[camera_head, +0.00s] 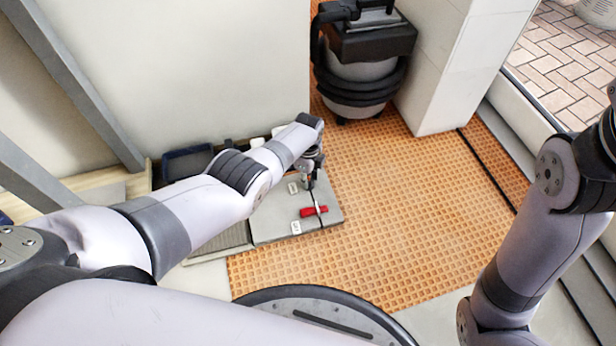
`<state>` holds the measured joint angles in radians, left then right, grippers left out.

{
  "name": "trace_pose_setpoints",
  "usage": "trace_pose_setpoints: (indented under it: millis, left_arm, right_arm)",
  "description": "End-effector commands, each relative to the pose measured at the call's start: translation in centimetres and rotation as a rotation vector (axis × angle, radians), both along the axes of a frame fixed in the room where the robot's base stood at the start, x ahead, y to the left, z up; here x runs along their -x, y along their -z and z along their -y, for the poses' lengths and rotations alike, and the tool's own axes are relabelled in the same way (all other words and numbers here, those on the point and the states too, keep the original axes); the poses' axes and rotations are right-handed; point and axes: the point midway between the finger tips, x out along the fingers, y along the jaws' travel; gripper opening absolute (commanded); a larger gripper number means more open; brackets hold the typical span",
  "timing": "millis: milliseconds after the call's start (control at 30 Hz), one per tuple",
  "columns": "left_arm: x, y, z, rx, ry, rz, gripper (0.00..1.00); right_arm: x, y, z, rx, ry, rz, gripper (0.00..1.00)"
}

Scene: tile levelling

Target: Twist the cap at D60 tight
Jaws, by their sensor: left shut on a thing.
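My left gripper (309,181) reaches down over the grey tiles (270,226), close to the seam between two of them. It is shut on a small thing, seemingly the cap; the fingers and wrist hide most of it. A red winged piece (313,211) lies across the seam just in front of the gripper, apart from it. Small white labels sit on the tile, one beside the gripper (293,188) and one nearer me (296,227); their writing is too small to read. My right gripper is out of view.
A dark blue tray (187,163) stands by the wall, left of the tiles, partly behind my left arm. A black and grey vacuum-like machine (360,70) stands at the back beside a white pillar (436,75). The orange gridded floor (400,215) right of the tiles is clear.

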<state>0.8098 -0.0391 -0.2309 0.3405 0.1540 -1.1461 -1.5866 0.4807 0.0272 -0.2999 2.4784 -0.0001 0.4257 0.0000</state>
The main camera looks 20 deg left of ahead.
Motion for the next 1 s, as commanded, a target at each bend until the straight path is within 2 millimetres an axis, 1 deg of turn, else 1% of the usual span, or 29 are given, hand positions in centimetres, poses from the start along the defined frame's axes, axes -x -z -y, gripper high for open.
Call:
trace_pose_setpoints:
  millis: [200,400,633,1000]
  left_arm:
    - [0.10,0.13,-0.06,0.000,0.156,-0.003,0.00]
    - [0.09,0.12,-0.06,0.000,0.252,-0.003,0.00]
    - [0.07,0.10,-0.08,-0.001,0.304,-0.003,0.00]
    - [0.05,0.08,-0.09,-0.001,0.313,-0.003,0.00]
  right_arm:
    - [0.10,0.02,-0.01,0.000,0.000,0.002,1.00]
    - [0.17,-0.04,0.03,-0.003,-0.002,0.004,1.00]
    - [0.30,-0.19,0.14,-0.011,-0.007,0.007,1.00]
    - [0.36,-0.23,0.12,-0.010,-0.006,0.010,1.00]
